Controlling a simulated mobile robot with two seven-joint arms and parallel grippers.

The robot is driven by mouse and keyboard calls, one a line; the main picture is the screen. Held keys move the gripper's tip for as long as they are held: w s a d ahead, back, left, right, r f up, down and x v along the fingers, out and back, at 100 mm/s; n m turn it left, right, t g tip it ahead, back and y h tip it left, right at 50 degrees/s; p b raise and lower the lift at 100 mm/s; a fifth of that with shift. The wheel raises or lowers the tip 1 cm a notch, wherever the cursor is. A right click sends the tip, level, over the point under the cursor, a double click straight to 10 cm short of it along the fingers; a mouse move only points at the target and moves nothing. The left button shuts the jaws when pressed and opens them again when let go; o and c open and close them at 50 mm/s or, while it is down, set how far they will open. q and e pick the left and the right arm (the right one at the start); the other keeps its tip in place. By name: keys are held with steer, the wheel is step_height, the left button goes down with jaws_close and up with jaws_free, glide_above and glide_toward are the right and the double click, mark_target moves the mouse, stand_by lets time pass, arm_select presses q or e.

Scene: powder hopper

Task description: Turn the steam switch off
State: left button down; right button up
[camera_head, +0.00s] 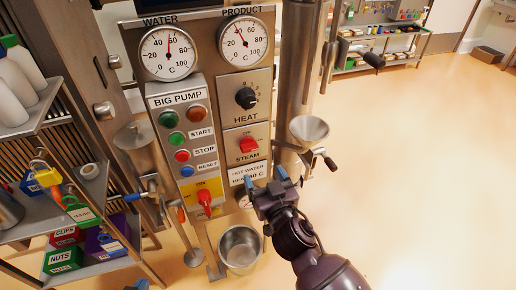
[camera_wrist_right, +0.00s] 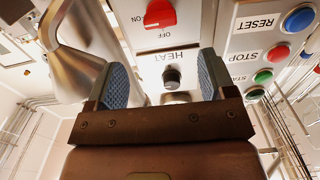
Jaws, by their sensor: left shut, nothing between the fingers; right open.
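The red steam switch (camera_head: 249,145) sits on the metal control panel (camera_head: 205,90), above the STEAM label. It also shows at the top of the right wrist view (camera_wrist_right: 160,12), beside the ON and OFF lettering; I cannot tell which way it is set. My right gripper (camera_head: 266,178) is open and empty in front of the panel, below the switch and near the hot water label. In the right wrist view its blue fingers (camera_wrist_right: 163,82) stand apart, and the switch is beyond them. My left gripper (camera_head: 140,285) shows only as a small blue tip at the bottom edge.
The black heat knob (camera_head: 246,98) is above the switch, with push buttons (camera_head: 182,155) to its left. A red lever (camera_head: 205,201) and a steel pot (camera_head: 240,249) are lower down. A funnel (camera_head: 309,130) is right of the panel. Open floor lies further right.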

mark_target(251, 151)
steer(key=x, duration=1)
steer(key=shift+w+a, duration=0.15)
steer(key=shift+w, duration=0.2)
steer(key=shift+c, duration=0.4)
steer(key=c, duration=0.9)
steer(key=shift+o, duration=0.2)
